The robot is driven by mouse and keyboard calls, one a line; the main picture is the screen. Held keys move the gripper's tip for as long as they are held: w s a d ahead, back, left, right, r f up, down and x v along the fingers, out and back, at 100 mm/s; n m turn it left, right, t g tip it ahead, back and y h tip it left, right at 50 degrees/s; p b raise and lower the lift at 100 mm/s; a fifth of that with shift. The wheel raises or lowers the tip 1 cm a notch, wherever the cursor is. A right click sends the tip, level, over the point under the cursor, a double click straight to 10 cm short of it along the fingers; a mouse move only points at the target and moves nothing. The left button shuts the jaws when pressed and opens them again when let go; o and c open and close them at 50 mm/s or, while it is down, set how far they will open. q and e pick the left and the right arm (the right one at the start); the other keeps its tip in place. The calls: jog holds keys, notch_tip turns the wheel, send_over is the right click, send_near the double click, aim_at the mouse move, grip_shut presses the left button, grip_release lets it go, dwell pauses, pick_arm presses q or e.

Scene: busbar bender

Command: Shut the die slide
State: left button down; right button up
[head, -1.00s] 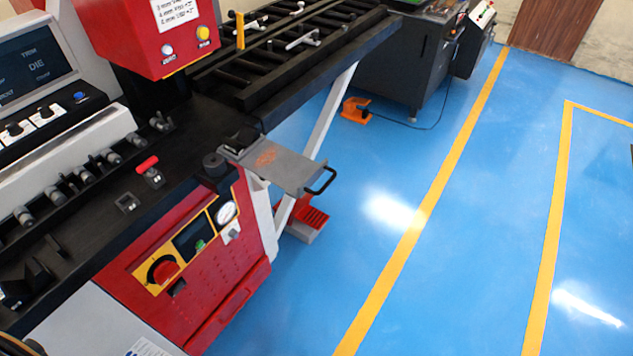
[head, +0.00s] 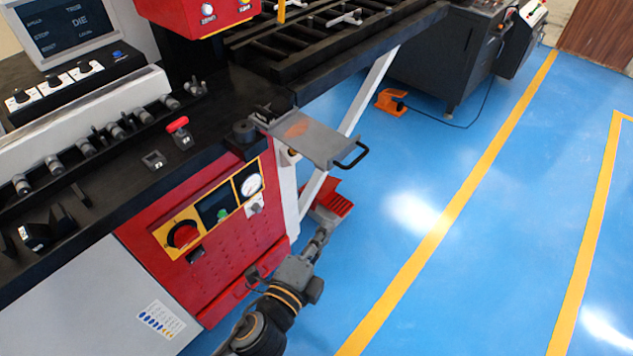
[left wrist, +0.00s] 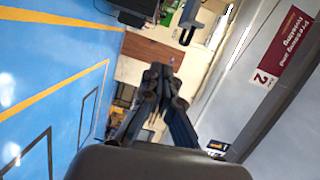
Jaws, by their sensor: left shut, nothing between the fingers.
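The die slide (head: 318,138) is a flat grey plate with an orange mark, sticking out from the front edge of the red and black machine. Its black loop handle (head: 353,156) is at the outer end, over the blue floor. My left gripper (head: 322,232) is below the handle in the picture, apart from it, its arm coming up from the bottom edge. My right gripper is in neither view.
A white leg (head: 367,92) slopes down behind the slide, with a red pedal (head: 333,198) on the floor near it. A black post (head: 244,131) stands beside the slide's inner end. The blue floor (head: 440,185) to the right is open.

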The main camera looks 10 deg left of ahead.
aim_at(331, 166)
pick_arm(q)
jog(key=w+r+p, duration=0.3)
jog(key=w, duration=0.8)
jog(key=shift+d+m+t+h+p, duration=0.2)
jog(key=shift+m+t+h+p, duration=0.1)
jog(key=shift+p, duration=0.05)
jog(key=shift+r, duration=0.1)
jog(key=shift+a, duration=0.1)
jog(key=shift+w+a, duration=0.35)
jog(key=shift+a, duration=0.15)
jog(key=w+a, duration=1)
jog(key=a, duration=0.4)
